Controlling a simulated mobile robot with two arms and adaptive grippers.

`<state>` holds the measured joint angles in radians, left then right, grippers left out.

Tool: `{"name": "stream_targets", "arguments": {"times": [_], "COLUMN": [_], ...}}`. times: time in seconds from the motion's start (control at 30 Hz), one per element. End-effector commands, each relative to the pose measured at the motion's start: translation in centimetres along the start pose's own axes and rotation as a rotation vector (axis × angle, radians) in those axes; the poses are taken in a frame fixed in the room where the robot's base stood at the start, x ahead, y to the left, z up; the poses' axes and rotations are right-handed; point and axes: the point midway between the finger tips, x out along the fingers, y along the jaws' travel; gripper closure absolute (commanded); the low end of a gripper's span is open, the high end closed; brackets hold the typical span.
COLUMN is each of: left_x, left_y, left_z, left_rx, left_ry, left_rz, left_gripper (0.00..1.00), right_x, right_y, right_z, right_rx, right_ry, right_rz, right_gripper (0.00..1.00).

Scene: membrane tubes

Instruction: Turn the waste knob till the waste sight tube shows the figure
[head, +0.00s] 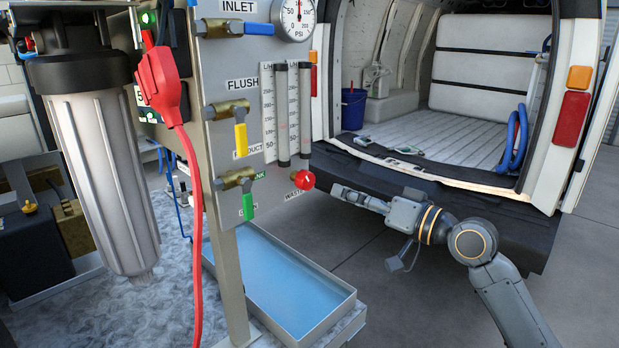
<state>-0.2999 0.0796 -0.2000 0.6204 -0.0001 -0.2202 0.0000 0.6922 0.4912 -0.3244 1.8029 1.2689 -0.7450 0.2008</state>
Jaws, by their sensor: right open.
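The red waste knob (304,180) sits low on the grey panel (228,70), beside a label partly hidden by it. Two sight tubes with printed scales stand above it: a left tube (282,115) and a right tube (305,110). Their labels are partly hidden, so I cannot tell for sure which is the waste tube, and the readings are too small to make out. My right gripper (345,193) is open and empty, just right of the knob, with a small gap between them. My left gripper is not in view.
A pressure gauge (294,18) and a yellow-handled valve (240,135) and green-handled valve (246,200) are on the panel. A water-filled tray (340,305) lies below. A red plug (160,85) with its cable hangs left. The van bumper (370,180) is behind my gripper.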

Motion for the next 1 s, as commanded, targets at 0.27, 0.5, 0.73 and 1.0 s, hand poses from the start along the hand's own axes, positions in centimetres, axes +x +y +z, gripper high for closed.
{"name": "stream_targets", "arguments": {"times": [0.27, 0.5, 0.73, 1.0], "left_x": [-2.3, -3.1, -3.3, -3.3], "left_y": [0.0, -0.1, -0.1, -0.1], "left_z": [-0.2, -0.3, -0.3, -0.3], "left_rx": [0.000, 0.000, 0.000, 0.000], "left_ry": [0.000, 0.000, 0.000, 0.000], "left_rz": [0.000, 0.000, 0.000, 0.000], "left_gripper": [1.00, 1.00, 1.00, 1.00], "right_x": [6.2, 9.8, 10.9, 10.9], "right_y": [-0.2, 0.0, 0.1, 0.1], "right_z": [-0.4, -0.2, -0.1, -0.1], "right_rx": [0.003, 0.001, -0.001, -0.001], "right_ry": [0.000, 0.002, 0.001, 0.002], "right_rz": [0.000, 0.002, 0.002, 0.002], "right_gripper": [0.39, 0.39, 0.39, 0.49]}}
